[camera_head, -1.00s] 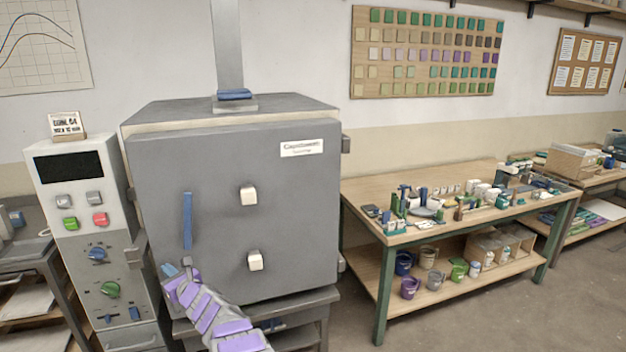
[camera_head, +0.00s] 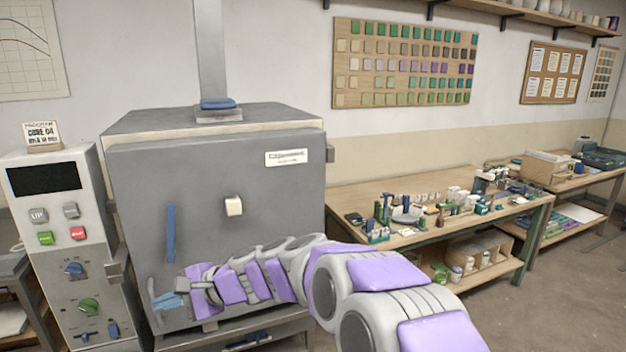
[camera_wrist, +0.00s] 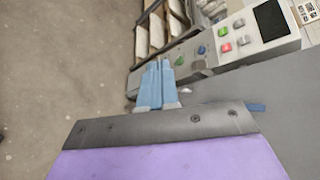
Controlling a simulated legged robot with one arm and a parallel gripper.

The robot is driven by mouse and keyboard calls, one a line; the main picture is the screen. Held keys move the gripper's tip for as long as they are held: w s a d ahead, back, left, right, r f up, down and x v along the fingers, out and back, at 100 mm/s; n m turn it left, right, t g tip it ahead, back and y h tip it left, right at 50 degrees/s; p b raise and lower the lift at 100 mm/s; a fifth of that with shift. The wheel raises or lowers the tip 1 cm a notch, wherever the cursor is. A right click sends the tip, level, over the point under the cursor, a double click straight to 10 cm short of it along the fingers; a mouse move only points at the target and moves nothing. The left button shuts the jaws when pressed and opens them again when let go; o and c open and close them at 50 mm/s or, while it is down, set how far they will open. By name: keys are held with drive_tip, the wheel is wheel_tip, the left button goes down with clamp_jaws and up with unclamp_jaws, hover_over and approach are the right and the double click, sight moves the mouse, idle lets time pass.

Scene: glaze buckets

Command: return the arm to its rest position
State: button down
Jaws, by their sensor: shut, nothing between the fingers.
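My arm reaches from the lower right across the front of the grey kiln in the head view. My gripper (camera_head: 167,301) is at the arm's far end, near the lower left of the kiln door (camera_head: 245,185). Its blue fingers also show in the wrist view (camera_wrist: 158,85), side by side, with nothing held between them. I cannot tell whether the fingertips touch the kiln. The arm hides the lower part of the door, including where the lower pale knob was.
A control panel (camera_head: 72,250) with buttons and dials stands left of the kiln. A workbench (camera_head: 345,197) with tools and pots stands to the right, a second table (camera_head: 520,178) beyond it. Bare floor (camera_head: 540,310) lies at the lower right.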

drive_tip(key=s+d+f+n+h, duration=0.2)
drive_tip(key=s+d+f+h, duration=0.1)
drive_tip(key=s+d, duration=0.8)
drive_tip(key=s+d+f+n+g+h, duration=0.1)
drive_tip(key=s+d+f+h, duration=0.3)
drive_tip(key=s+d, duration=0.6)
drive_tip(key=s+d+f+n+g+h, duration=0.1)
drive_tip(key=s+d+f+n+h, duration=0.2)
drive_tip(key=d, duration=1.9)
drive_tip(key=s+n+h, duration=0.1)
drive_tip(key=s+h, duration=0.2)
drive_tip(key=s, duration=0.5)
drive_tip(key=shift+s+d+f, duration=0.2)
drive_tip(key=shift+s+f, duration=0.1)
drive_tip(key=shift+s, duration=0.05)
drive_tip(key=shift+a, duration=0.1)
drive_tip(key=shift+a, duration=0.25)
drive_tip(key=shift+w+d, duration=0.1)
drive_tip(key=shift+d, duration=0.05)
